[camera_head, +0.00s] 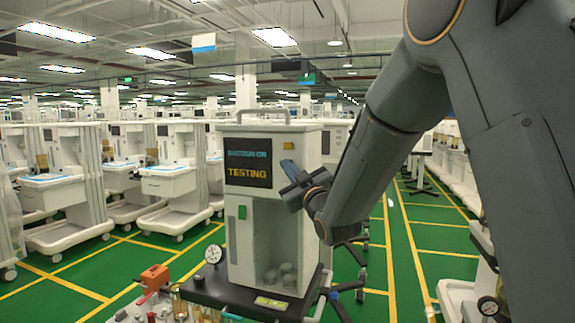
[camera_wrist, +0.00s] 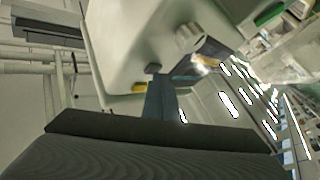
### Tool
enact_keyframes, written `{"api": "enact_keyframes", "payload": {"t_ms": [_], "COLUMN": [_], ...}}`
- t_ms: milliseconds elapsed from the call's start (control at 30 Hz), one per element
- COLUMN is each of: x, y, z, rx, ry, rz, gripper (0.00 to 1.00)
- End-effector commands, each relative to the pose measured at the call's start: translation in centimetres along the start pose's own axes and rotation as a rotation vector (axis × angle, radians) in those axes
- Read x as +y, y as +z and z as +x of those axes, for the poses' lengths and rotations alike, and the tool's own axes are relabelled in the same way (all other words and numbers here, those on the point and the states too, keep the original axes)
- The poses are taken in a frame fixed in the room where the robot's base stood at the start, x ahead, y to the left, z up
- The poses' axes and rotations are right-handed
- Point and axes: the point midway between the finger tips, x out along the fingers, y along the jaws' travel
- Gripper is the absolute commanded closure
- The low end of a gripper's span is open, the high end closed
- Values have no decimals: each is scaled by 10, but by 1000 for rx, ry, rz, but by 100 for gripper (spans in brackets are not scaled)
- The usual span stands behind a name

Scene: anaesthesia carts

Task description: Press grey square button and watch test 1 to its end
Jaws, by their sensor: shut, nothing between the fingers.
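The white test unit (camera_head: 265,220) stands upright in the middle of the head view. Its dark screen (camera_head: 248,161) shows "TESTING" in orange under a blue line that seems to read "SUCTION ON".
A green switch (camera_head: 242,212) is below the screen. A round gauge (camera_head: 214,254) and an orange item (camera_head: 155,277) are at the unit's lower left. White carts (camera_head: 180,180) fill the left. Green floor lies open to the right.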

Motion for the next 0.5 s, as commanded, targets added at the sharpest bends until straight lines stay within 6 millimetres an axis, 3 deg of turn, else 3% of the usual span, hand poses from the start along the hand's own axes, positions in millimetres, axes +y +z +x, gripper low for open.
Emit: {"api": "enact_keyframes", "payload": {"t_ms": [500], "x": [-7], "y": [-7], "z": [-10], "rx": [0], "ry": [0], "rz": [0], "gripper": [100]}}
